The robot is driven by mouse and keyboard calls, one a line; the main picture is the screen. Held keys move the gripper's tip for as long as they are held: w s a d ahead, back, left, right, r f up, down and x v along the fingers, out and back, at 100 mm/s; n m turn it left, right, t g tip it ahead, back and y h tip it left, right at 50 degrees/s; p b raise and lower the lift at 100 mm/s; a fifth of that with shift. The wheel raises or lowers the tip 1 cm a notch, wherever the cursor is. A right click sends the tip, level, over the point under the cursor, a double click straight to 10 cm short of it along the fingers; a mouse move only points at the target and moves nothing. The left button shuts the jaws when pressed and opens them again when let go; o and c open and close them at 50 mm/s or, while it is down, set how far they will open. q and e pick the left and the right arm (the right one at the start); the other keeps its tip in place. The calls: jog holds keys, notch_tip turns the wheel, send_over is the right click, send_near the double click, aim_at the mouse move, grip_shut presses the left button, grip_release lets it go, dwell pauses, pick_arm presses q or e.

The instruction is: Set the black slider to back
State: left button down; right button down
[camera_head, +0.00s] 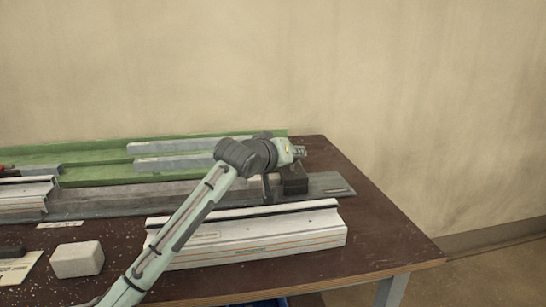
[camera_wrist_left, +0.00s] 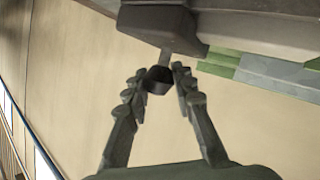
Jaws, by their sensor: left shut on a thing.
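The black slider (camera_head: 295,183) is a dark block near the right end of the long grey rail (camera_head: 328,187). In the left wrist view it shows as a dark block (camera_wrist_left: 160,22) at the top, with a short stem and a black knob (camera_wrist_left: 158,80). My left gripper (camera_head: 299,160) is above the slider in the head view, its fingers mostly hidden or too small to make out. In the left wrist view my left gripper (camera_wrist_left: 160,78) is shut on the knob, between its two fingertips. My right gripper is in neither view.
A white and silver profile (camera_head: 255,237) lies in front of the rail. A pale block (camera_head: 77,259) is at the front left. Green strips with grey bars (camera_head: 175,163) lie behind. The brown table (camera_head: 385,252) is clear at the right, and a wall stands behind.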

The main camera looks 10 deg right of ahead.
pick_arm(q)
jog(key=shift+d, duration=0.3)
jog(key=c, duration=1.2)
grip_release()
notch_tip(320, 180, up, 10)
